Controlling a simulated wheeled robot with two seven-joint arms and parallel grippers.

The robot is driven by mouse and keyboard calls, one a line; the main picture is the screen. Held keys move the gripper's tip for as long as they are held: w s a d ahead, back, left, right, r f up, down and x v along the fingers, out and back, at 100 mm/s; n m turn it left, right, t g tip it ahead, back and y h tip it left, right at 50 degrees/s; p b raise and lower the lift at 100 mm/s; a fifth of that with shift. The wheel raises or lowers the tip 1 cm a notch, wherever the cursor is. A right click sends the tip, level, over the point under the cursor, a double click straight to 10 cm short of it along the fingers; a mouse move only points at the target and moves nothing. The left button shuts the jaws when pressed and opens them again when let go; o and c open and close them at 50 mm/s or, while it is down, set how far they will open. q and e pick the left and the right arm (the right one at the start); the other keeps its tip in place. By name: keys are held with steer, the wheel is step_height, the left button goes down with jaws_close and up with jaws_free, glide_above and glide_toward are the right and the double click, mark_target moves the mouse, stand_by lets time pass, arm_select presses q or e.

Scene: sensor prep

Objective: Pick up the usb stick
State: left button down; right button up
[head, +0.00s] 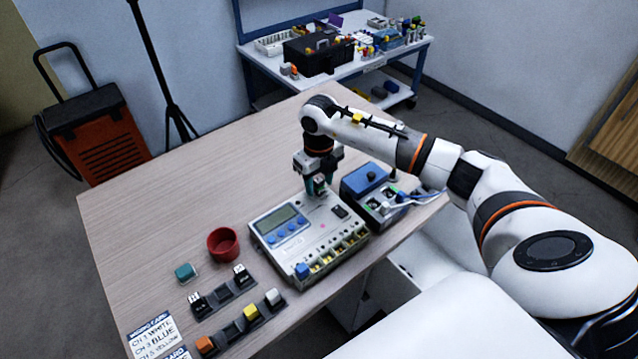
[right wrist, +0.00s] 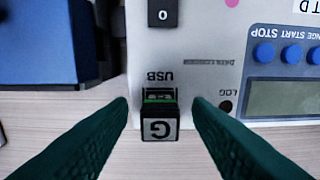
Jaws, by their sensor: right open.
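My right gripper (head: 317,189) is over the logger's far edge, pointing down. In the right wrist view its two green fingers (right wrist: 161,104) are open, one on each side of the stick, with gaps on both sides. In the head view the gripper mostly hides the stick. My left gripper is not in view.
A blue-topped box (head: 365,180) stands close to the right of the logger. A red cup (head: 223,244), a teal block (head: 186,272), racks of small parts (head: 243,320) and a wiring card (head: 152,337) lie to the left. The table's far left is clear.

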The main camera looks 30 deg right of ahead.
steer(key=shift+f, duration=0.35)
jaws_close()
steer(key=shift+r, duration=0.1)
